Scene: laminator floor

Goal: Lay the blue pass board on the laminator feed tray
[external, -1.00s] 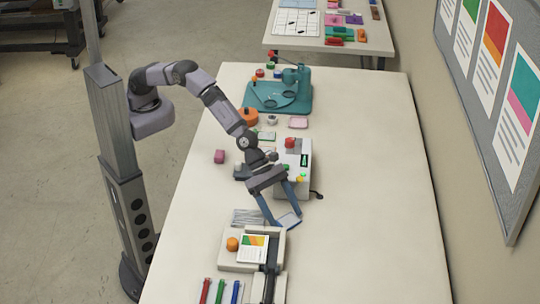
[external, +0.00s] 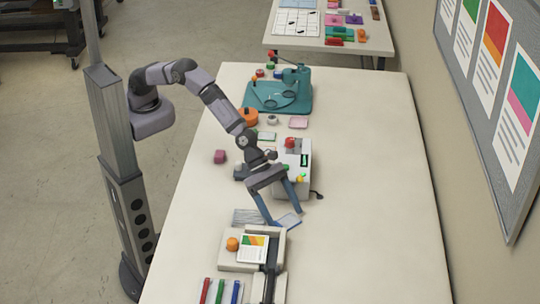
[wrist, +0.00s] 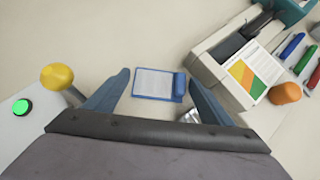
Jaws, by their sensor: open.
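The blue pass board (wrist: 155,84), with a pale sheet on its face and a thicker blue strip along one edge, lies flat on the table. It also shows in the external view (external: 289,221). My gripper (external: 284,216) is open, its two blue fingers pointing down, one on each side of the board. The wrist view shows gaps between both fingers and the board.
Several coloured pens (external: 220,291) lie nearby. A teal machine (external: 280,96) stands at the back. The table's right side is clear.

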